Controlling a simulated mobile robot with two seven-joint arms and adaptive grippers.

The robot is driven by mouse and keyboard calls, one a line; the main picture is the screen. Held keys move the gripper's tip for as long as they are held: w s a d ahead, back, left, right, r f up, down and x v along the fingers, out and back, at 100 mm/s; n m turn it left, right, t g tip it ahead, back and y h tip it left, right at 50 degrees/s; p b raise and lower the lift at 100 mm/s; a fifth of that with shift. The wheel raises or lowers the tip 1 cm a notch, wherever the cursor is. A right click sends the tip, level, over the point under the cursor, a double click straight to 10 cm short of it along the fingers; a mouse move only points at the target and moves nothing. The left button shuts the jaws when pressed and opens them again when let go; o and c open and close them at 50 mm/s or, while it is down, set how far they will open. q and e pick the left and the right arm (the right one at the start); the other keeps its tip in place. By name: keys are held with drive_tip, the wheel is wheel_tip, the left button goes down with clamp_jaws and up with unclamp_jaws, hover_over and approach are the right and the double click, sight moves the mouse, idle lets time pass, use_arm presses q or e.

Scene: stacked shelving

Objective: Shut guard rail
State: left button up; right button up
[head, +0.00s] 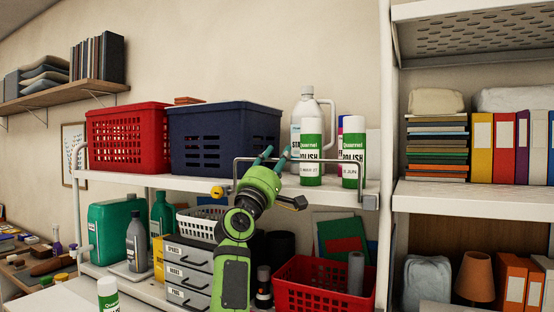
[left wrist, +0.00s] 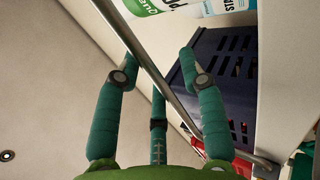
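The guard rail (head: 330,160) is a thin grey metal bar along the front of the upper white shelf, in front of the bottles. Its right end bends down to a bracket at the shelf edge. My left gripper (head: 275,153), green with teal fingers, is at the rail's left part. In the left wrist view, the rail (left wrist: 168,88) runs diagonally between the spread fingers of my left gripper (left wrist: 151,40). The fingers look open around the bar, not closed on it; contact is unclear. My right gripper is not in view.
Polish cans (head: 353,152) and a white jug (head: 305,106) stand behind the rail. A navy basket (head: 225,138) and a red basket (head: 128,138) sit to the left. Below are drawers (head: 187,270) and another red basket (head: 318,285). A white post (head: 387,100) stands at the right.

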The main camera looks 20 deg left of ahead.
use_arm(q)
drive_tip(key=v, duration=1.2)
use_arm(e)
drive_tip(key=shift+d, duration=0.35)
use_arm(q)
drive_tip(key=shift+f, duration=0.1)
